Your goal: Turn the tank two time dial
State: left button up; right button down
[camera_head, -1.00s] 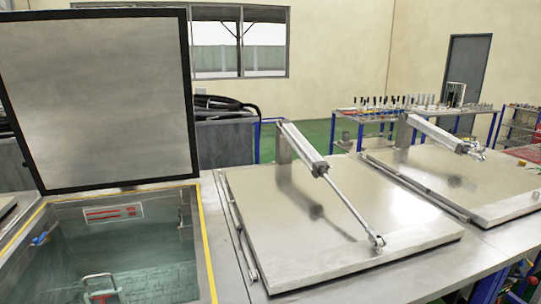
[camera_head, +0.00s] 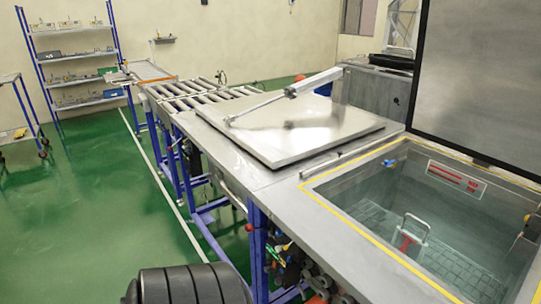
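An open tank (camera_head: 333,203) with a yellow-edged rim is at the right, and its raised lid (camera_head: 478,80) stands upright behind it. Water and a red-and-white handled item (camera_head: 411,238) show inside. To its left a second tank is covered by a flat metal lid (camera_head: 300,137), with a pneumatic cylinder (camera_head: 315,82) lying slanted above it. I cannot make out any time dial or tell which tank is tank two. Small coloured fittings (camera_head: 278,254) sit under the bench's front edge. Neither gripper is in view.
A roller conveyor (camera_head: 200,92) runs from the bench toward the back left. Shelves (camera_head: 75,55) stand at the back wall, and a cart (camera_head: 22,125) is at the far left. The green floor (camera_head: 100,220) in front is clear. A black ribbed part shows at the bottom edge.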

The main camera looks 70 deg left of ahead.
aim_at(278, 282)
jog(key=u, duration=1.95)
